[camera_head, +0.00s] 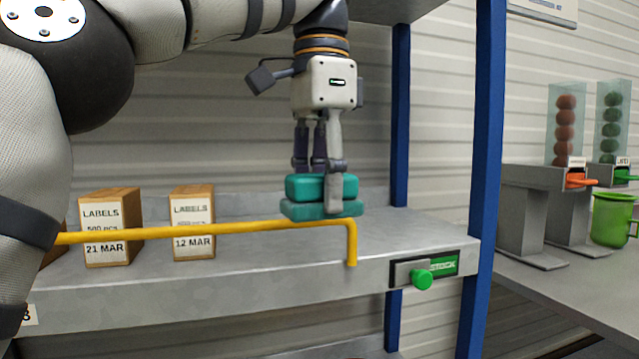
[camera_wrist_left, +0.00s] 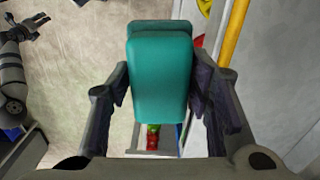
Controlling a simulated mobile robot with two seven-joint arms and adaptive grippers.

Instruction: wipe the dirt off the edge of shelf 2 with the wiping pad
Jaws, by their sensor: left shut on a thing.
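My left gripper (camera_head: 322,183) is shut on a teal wiping pad (camera_head: 298,187), with fingers on both sides of its upper block. The pad is roughly level, by the yellow rail near the shelf's front edge; contact cannot be told. The left wrist view shows the pad (camera_wrist_left: 160,80) between the fingers. The grey metal shelf (camera_head: 300,262) has faint darker patches (camera_head: 185,292) on its front edge; I cannot tell whether they are dirt. No shelf number is clearly readable. A dark gripper (camera_wrist_left: 25,28), probably my right one, shows small in the left wrist view.
A yellow rail (camera_head: 200,231) runs along the shelf front and bends down at its right end. Two label boxes (camera_head: 110,228) (camera_head: 192,222) stand behind it. A green knob (camera_head: 421,280) projects at right. Blue posts (camera_head: 484,150) flank the shelf. Dispensers and a green mug (camera_head: 611,220) stand on the right table.

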